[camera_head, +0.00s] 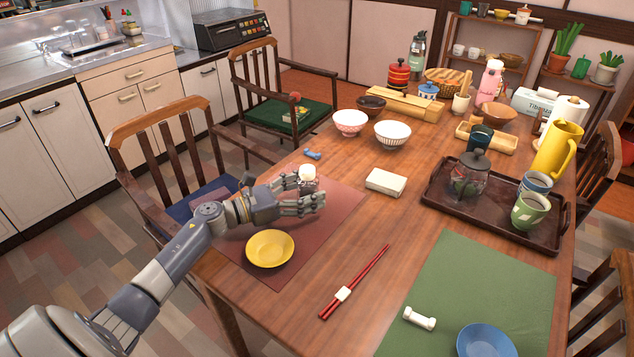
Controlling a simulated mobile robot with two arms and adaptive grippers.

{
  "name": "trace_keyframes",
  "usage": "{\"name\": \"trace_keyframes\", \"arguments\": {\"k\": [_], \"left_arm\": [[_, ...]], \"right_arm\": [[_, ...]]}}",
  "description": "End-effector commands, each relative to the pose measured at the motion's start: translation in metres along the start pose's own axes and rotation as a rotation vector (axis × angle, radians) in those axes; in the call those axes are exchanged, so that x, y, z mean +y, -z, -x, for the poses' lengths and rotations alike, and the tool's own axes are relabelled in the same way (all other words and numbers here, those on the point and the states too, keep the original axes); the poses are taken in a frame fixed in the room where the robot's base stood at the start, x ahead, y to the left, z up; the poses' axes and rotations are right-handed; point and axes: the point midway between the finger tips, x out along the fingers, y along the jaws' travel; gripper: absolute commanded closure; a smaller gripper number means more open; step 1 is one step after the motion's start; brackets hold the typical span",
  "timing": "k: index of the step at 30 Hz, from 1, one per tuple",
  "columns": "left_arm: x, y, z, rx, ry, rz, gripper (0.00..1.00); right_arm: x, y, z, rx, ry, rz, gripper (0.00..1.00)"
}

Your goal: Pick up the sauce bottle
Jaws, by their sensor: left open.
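My left gripper (316,192) is open, low over the dark red placemat (335,215) at the table's left side. A small pale, rounded object (308,172) shows right at its upper finger; it may be the top of the sauce bottle, but its lower part is hidden by the finger. I cannot tell if it is between the fingers or just behind them. A pink bottle (490,82) stands far back on the table, well away from the gripper. My right gripper is not in view.
A yellow plate (270,248) lies just below the gripper. Two patterned bowls (351,123) and a white box (386,182) are beyond it. Red chopsticks (365,270) lie right of the placemat. A dark tray (440,192) with a glass jar and cups stands at the right.

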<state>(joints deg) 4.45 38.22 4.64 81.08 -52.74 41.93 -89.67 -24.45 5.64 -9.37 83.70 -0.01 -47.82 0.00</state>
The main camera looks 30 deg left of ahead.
Motion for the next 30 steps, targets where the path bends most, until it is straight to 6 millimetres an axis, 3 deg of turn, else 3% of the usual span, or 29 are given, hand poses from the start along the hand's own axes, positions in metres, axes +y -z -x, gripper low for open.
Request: {"name": "trace_keyframes", "arguments": {"k": [10,18,30], "left_arm": [[-0.0008,0.0006,0.0001,0.000,-0.001,0.000,0.32],[-0.0009,0.0006,0.0001,0.000,-0.001,0.000,0.87],[-0.0002,-0.0017,-0.0002,-0.001,-0.001,-0.001,0.87]], "right_arm": [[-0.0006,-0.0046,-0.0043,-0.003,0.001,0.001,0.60],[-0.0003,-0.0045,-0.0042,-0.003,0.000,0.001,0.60],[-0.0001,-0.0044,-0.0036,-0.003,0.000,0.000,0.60]]}}
